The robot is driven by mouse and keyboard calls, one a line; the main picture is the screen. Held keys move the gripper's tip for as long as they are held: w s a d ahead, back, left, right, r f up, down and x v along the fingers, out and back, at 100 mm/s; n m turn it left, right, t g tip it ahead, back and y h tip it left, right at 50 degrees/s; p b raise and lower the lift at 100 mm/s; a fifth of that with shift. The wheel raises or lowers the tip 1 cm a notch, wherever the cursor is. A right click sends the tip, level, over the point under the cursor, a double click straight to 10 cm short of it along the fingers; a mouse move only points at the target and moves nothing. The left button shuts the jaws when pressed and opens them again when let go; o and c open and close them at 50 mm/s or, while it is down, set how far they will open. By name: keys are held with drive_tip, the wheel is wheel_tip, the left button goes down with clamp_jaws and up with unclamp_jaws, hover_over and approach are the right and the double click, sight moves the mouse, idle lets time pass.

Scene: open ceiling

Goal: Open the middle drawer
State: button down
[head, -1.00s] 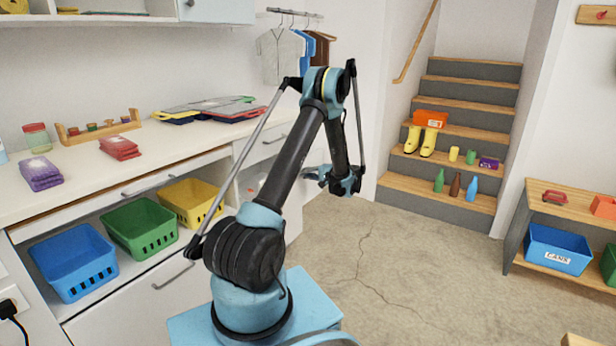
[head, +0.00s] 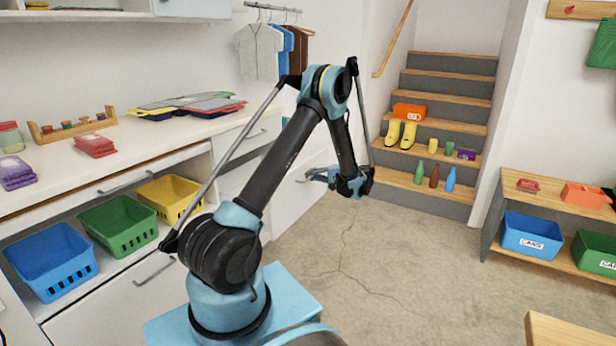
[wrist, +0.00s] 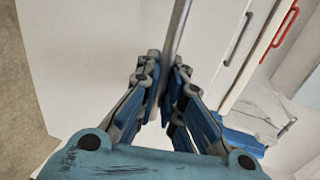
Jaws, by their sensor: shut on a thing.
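My gripper (head: 320,174) is at the right part of the white cabinet under the counter. In the wrist view my gripper (wrist: 164,88) has its blue fingers closed around a grey bar handle (wrist: 179,30). The handle is on a white drawer front (wrist: 90,55), below the top drawer. This front (head: 290,205) also shows in the head view and stands out from the cabinet, with part of the drawer's inside visible behind my arm. The top drawer's handle (head: 256,134) sits above it, below the counter top. My arm hides part of the drawers.
Green (head: 118,226) and yellow (head: 170,198) baskets stand on the left shelf. The concrete floor (head: 400,262) to the right is clear up to the stairs (head: 425,190). A wooden bench (head: 560,200) with crates stands at the far right.

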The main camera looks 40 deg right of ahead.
drive_tip(key=shift+d, duration=0.35)
drive_tip(key=c, duration=2)
unclamp_jaws()
drive_tip(key=shift+a, duration=0.1)
drive_tip(key=v, duration=1.2)
drive_tip(key=shift+w, duration=0.1)
